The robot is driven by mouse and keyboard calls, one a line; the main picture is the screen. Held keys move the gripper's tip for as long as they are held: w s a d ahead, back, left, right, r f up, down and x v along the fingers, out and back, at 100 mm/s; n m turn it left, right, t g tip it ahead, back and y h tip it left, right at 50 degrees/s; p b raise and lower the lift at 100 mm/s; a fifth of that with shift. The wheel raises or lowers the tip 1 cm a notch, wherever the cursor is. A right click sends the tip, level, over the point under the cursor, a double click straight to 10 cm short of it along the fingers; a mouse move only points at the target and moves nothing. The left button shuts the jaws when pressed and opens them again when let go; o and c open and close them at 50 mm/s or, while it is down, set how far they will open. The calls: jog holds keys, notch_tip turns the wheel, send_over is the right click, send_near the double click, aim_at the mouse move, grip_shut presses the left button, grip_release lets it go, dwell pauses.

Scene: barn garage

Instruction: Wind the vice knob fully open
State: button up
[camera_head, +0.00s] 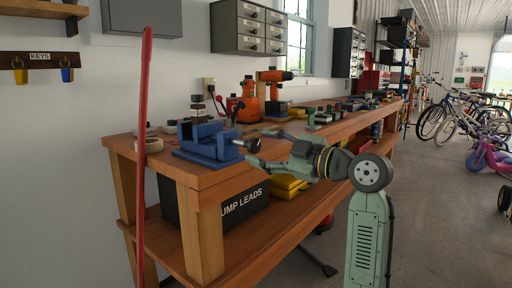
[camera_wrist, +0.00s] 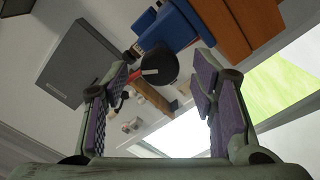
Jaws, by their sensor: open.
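The blue vice (camera_head: 205,142) stands on the near left end of the workbench, on a blue base. Its dark round knob (camera_head: 251,146) faces right, towards my gripper. In the wrist view the black knob (camera_wrist: 159,67) shows in the gap between the fingers, with the blue vice body (camera_wrist: 168,27) behind it. My gripper (camera_head: 257,149) is open, its fingers spread on either side of the knob's line. The fingertips also show in the wrist view (camera_wrist: 165,72). I see no clear contact with the knob; exact depth between them cannot be told.
The wooden workbench (camera_head: 222,177) runs away to the right, with orange drills (camera_head: 249,102) and small tools behind the vice. Tape rolls (camera_head: 150,141) lie to the vice's left. A red pole (camera_head: 143,120) stands in front at left. Open floor (camera_head: 430,215) lies to the right.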

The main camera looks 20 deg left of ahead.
aim_at(257, 147)
jog(key=v, duration=0.8)
jog(key=shift+d, duration=0.4)
jog(key=shift+s, duration=0.15)
jog(key=w+a+m+p, duration=0.1)
jog(key=a+m+p, duration=0.1)
jog(key=a+m, duration=0.1)
jog(key=w+a+m+p, duration=0.1)
jog(key=a+m+p, duration=0.2)
jog(key=a, duration=0.1)
jog(key=w+a+m+p, duration=0.2)
jog(key=a+m+p, duration=0.1)
jog(key=a, duration=0.1)
jog(key=shift+a, duration=0.2)
jog(key=shift+c, duration=0.2)
jog(key=c, duration=1.1)
jog(key=shift+m+p, duration=0.35)
jog(key=shift+m, duration=0.05)
